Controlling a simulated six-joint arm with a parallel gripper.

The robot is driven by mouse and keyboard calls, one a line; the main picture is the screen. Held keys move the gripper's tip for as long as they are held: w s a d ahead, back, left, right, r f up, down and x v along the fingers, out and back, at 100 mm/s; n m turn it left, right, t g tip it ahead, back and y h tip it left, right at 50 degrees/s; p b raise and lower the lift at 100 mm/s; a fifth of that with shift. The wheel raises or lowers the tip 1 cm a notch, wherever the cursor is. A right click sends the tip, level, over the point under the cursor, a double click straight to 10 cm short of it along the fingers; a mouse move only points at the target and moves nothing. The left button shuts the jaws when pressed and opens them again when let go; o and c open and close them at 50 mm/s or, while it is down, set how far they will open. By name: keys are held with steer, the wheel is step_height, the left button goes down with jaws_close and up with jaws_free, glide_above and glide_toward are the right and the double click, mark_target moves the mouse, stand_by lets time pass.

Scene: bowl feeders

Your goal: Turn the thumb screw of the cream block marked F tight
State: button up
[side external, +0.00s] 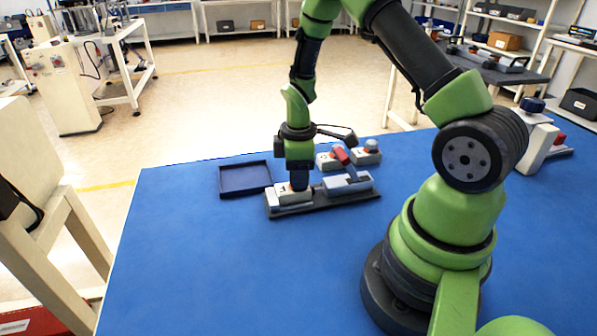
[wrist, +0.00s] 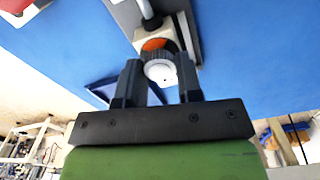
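The cream block (side external: 293,197) with a dark letter on its side stands at the left end of a dark base plate (side external: 330,204). My gripper (side external: 299,187) points down over this block in the side view and hides most of its top.
A grey piece (side external: 347,184) stands on the same plate, to the right. A red handle (side external: 341,155) and a cream block with a grey knob (side external: 371,147) are just behind. An empty dark blue tray (side external: 228,193) lies to the left. The front of the blue table is clear.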

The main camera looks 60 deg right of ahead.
steer(key=shift+c, duration=0.6)
steer(key=shift+m, duration=0.3)
steer(key=m, duration=0.2)
steer(key=shift+m, duration=0.4)
steer(key=m, duration=0.5)
steer(key=shift+m, duration=0.3)
steer(key=m, duration=0.4)
steer(key=shift+m, duration=2.2)
